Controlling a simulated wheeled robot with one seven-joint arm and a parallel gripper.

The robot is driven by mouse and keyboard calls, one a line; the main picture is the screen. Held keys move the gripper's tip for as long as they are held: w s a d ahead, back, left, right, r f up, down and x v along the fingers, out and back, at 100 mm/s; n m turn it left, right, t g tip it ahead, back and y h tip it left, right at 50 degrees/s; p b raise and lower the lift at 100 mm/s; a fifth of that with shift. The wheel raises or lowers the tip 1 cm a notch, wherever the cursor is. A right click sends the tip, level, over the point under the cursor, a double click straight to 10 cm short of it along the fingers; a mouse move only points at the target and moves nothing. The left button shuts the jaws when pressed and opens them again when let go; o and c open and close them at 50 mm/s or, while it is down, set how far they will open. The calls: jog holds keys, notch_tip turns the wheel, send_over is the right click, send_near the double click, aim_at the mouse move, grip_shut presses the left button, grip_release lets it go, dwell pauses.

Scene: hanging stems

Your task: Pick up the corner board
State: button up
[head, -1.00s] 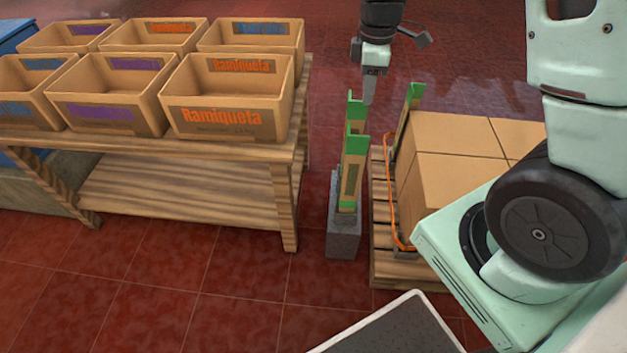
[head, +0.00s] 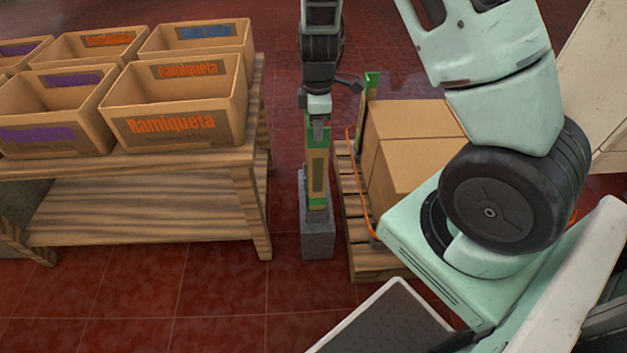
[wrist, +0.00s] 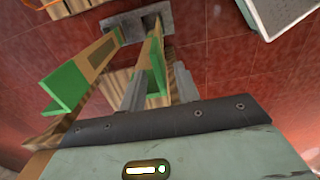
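Tan corner boards with green ends stand upright in a grey block (head: 318,240); in the head view the front board (head: 317,180) hides most of what is behind it. My gripper (head: 318,130) points down at the top of these boards. The wrist view shows two boards rising from the block (wrist: 135,22): one board (wrist: 68,88) is outside the fingers, to the left. The other board (wrist: 151,65) is between the fingers of my gripper (wrist: 160,85), which are spread apart. I cannot tell whether a finger touches it.
A pallet (head: 362,235) with cardboard boxes (head: 415,130) and an orange strap stands close on the right. Another green-ended board (head: 368,95) is upright at its corner. A wooden table (head: 150,200) with several crates (head: 180,105) is on the left. Floor shows in front.

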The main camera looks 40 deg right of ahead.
notch_tip(320, 180, down, 4)
jog(key=shift+w+a+r+b, duration=0.1)
jog(key=shift+r+b, duration=0.1)
jog(key=shift+b, duration=0.2)
grip_shut()
